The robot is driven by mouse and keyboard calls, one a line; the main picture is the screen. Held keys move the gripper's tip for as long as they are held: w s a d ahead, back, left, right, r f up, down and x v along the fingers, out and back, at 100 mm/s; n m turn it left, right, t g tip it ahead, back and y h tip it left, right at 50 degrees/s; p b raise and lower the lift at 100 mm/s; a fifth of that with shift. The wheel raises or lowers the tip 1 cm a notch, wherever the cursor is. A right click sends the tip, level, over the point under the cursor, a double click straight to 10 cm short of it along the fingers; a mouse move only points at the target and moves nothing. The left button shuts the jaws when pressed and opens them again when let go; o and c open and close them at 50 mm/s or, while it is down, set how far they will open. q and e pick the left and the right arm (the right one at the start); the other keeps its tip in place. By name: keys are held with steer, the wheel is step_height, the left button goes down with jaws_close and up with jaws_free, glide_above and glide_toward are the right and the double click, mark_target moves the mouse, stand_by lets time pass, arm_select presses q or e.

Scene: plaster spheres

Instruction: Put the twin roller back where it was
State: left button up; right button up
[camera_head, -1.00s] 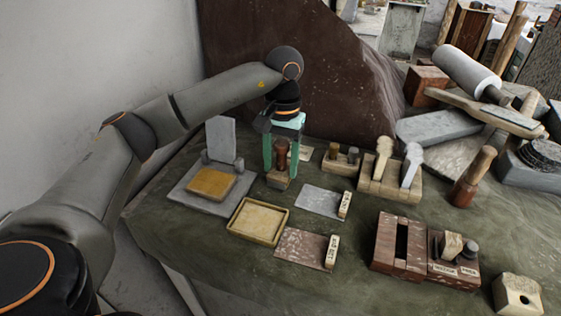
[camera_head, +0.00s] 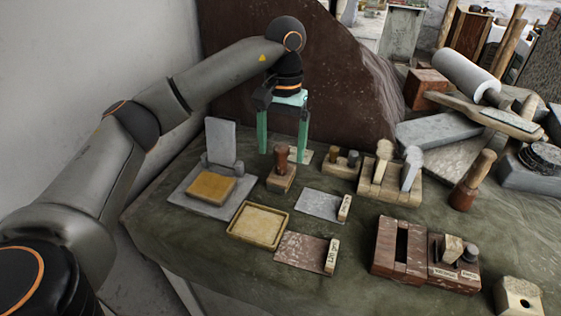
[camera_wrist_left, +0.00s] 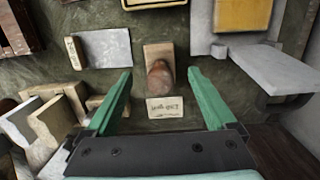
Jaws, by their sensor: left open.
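A wooden block with an upright brown handle (camera_head: 281,178) stands on the green-grey table. It also shows in the left wrist view (camera_wrist_left: 160,75), between and beyond the fingertips. I cannot tell whether it is the twin roller; no other thing is plainly one. My left gripper (camera_head: 283,151) is open and empty above and just behind it, green fingers apart on either side of the handle. A small lettered card (camera_wrist_left: 165,107) lies by the block's handle end in the wrist view; its text is hard to read. My right gripper is not in view.
To the left are a grey stand with a yellow pad (camera_head: 211,186) and a yellow tray (camera_head: 258,223). To the right are a grey plate (camera_head: 318,204), a two-peg block (camera_head: 341,163), and a rack with pale-headed tools (camera_head: 390,190). A brown slab (camera_head: 330,75) rises behind.

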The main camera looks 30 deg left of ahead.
arm_select(q)
steer(key=r, duration=0.2)
steer(key=r+p, duration=0.1)
steer(key=r, duration=0.3)
steer(key=shift+w+r+p, duration=0.3)
steer(key=shift+r+p, duration=0.05)
steer(key=shift+a, duration=0.1)
stand_by(1.0)
